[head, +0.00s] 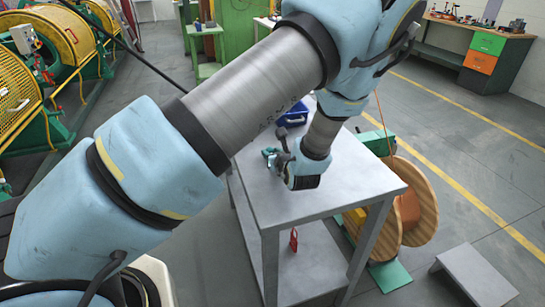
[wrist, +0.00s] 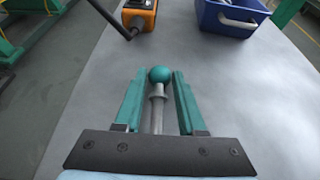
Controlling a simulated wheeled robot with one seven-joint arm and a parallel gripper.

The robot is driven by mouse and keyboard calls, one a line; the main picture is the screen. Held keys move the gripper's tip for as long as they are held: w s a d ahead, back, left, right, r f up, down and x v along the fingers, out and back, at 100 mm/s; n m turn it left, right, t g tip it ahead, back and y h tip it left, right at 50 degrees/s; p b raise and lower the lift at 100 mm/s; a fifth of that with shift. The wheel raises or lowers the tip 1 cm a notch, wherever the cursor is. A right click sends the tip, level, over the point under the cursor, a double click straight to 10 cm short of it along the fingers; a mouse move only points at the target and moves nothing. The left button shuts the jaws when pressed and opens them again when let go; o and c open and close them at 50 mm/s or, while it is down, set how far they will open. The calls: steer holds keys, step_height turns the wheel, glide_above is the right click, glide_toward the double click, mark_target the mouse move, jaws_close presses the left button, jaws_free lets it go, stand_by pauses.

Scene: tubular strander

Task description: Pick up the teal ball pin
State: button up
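The teal ball pin has a round teal ball (wrist: 160,74) and a grey metal shaft with a collar (wrist: 157,98). In the wrist view it lies between the two teal fingers of my gripper (wrist: 158,82), with the ball level with the fingertips and the shaft running back toward the palm. A gap shows on each side of the shaft, so the fingers are open around it. In the head view my gripper (head: 272,157) is low over the grey table (head: 330,185); the pin cannot be made out there. The shaft's lower end is hidden by the palm.
A blue bin (wrist: 232,17) stands on the table ahead, also in the head view (head: 294,116). An orange box with a dark handle (wrist: 140,14) is ahead to the left. The table's left edge is near. Bare tabletop lies to the right.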

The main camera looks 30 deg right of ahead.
jaws_close()
steer(key=shift+r, duration=0.2)
stand_by(0.3)
